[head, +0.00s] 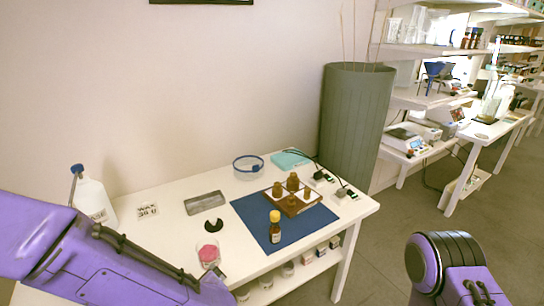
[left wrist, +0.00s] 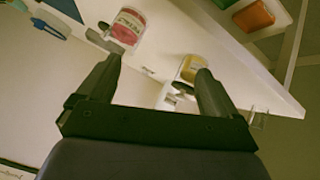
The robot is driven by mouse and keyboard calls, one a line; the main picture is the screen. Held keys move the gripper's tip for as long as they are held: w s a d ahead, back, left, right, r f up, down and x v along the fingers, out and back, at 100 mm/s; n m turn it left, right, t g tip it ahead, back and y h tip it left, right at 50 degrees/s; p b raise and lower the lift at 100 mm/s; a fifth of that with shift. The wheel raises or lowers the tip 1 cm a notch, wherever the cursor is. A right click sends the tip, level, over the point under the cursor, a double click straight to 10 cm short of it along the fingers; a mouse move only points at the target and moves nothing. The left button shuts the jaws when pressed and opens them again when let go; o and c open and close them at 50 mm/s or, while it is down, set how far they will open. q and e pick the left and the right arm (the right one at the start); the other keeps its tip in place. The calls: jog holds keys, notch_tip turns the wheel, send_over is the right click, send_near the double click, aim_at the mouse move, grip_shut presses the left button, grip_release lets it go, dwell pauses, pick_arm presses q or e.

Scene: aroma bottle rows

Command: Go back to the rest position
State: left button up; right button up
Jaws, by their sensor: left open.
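My left arm comes in from the left in the head view, low over the table's front left; its jaws cannot be made out clearly there. In the left wrist view my left gripper (left wrist: 160,68) is open, its two dark fingers apart with nothing held between them. A brown bottle with a yellow-orange cap (head: 275,230) stands upright on the blue mat (head: 256,226). Behind it is a wooden rack (head: 294,209) with several brown-capped bottles. My right arm shows at the lower right, but its gripper is out of view.
A jar with pink contents (head: 208,254) stands by my left arm; a pink-labelled jar (left wrist: 130,22) shows in the left wrist view. A shelf lies below.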

pick_arm(q)
jog(key=s+a+f+m+h, duration=0.1)
jog(key=s+a+f, duration=0.25)
jog(key=f, duration=0.45)
jog(key=s+a+f, duration=0.2)
jog(key=a+f, duration=0.2)
jog(key=f, duration=0.4)
jog(key=s+a+f+m+g, duration=0.1)
jog(key=s+a+f+g, duration=0.1)
jog(key=s+f, duration=0.3)
jog(key=s+a+f+m+g, duration=0.1)
jog(key=s+a+f+g, duration=0.2)
jog(key=s, duration=0.8)
notch_tip(320, 180, down, 2)
jog(key=shift+s+a+f+m, duration=0.1)
jog(key=shift+s+a+m, duration=0.3)
jog(key=shift+a, duration=0.4)
